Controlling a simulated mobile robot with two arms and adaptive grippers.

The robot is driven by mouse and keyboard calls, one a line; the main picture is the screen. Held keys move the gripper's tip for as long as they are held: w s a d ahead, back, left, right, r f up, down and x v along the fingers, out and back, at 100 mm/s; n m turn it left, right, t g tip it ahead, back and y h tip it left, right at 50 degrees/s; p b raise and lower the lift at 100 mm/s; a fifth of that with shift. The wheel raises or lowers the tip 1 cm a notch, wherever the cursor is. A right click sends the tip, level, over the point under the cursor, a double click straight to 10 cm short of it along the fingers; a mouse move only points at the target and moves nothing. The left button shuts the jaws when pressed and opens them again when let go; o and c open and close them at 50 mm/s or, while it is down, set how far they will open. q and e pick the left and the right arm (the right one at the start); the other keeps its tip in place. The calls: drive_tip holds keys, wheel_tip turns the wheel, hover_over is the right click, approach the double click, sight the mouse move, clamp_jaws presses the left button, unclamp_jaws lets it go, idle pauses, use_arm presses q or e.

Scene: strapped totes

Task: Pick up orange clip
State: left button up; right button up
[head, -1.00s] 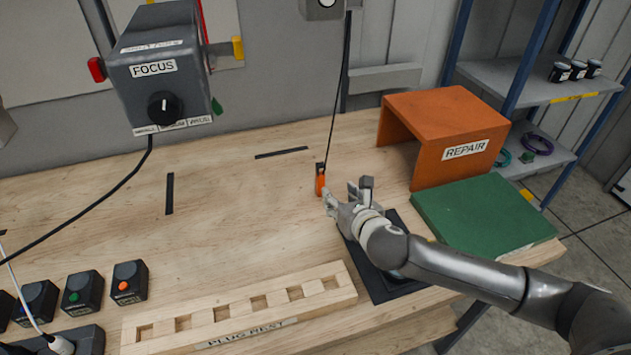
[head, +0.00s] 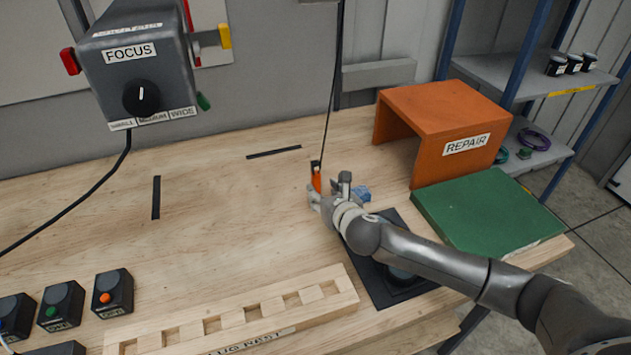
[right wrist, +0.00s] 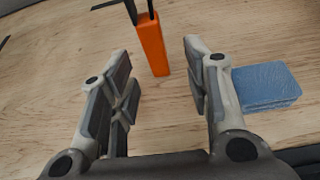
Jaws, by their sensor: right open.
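The orange clip (head: 316,180) hangs at the end of a dark cord above the wooden bench, right of centre in the head view. In the right wrist view the orange clip (right wrist: 152,45) is a narrow upright block with a dark top, just ahead of and between the fingers. My right gripper (head: 324,200) is at the clip, its lower part partly covered by the fingers. In the right wrist view my right gripper (right wrist: 158,75) is open, with nothing held. My left gripper is not in view.
A blue block (right wrist: 265,86) lies right of the right finger. A dark mat (head: 385,285) is under my right arm. The orange REPAIR cover (head: 450,140) and green pad (head: 490,210) stand to the right. The wooden plug rest (head: 240,315) is in front.

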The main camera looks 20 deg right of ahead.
sight(317, 188)
drive_tip(key=shift+p+x, duration=0.35)
drive_tip(key=shift+x, duration=2.2)
drive_tip(key=shift+s+a, duration=0.1)
drive_tip(key=shift+a, duration=0.1)
clamp_jaws()
